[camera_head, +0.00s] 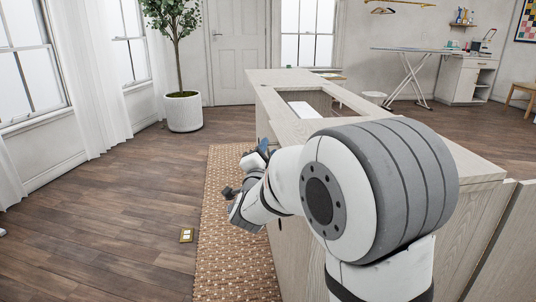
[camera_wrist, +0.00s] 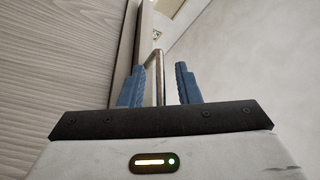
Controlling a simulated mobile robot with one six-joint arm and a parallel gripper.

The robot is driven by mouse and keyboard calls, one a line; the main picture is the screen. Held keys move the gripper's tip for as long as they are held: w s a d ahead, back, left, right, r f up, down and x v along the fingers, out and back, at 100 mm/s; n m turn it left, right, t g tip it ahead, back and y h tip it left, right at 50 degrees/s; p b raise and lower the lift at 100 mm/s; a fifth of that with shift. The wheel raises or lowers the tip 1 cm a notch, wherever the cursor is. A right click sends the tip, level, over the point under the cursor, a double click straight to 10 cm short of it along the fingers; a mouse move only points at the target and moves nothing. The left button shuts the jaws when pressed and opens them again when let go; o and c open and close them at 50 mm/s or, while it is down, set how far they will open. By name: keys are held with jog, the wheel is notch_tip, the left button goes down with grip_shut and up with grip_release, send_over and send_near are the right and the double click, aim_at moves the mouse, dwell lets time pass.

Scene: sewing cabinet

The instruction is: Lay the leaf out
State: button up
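The pale wood sewing cabinet (camera_head: 285,76) stands right of centre in the head view, with a rectangular opening in its top. I cannot tell for sure which panel is the leaf; an upright pale wood panel (camera_head: 508,255) shows at the right edge. In the wrist view a wood-grained panel (camera_wrist: 60,50) fills the left side, and a bent metal bar handle (camera_wrist: 159,75) stands out beside it. My gripper (camera_wrist: 160,75) has its blue fingers apart, with the bar between them and gaps visible. In the head view my gripper is at the cabinet's left side, partly hidden by my arm.
A potted tree (camera_head: 184,111) stands at the back left. The wooden floor (camera_head: 110,210) on the left is clear. An ironing board (camera_head: 415,50) stands at the back right.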

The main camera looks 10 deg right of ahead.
grip_shut()
dwell(0.6)
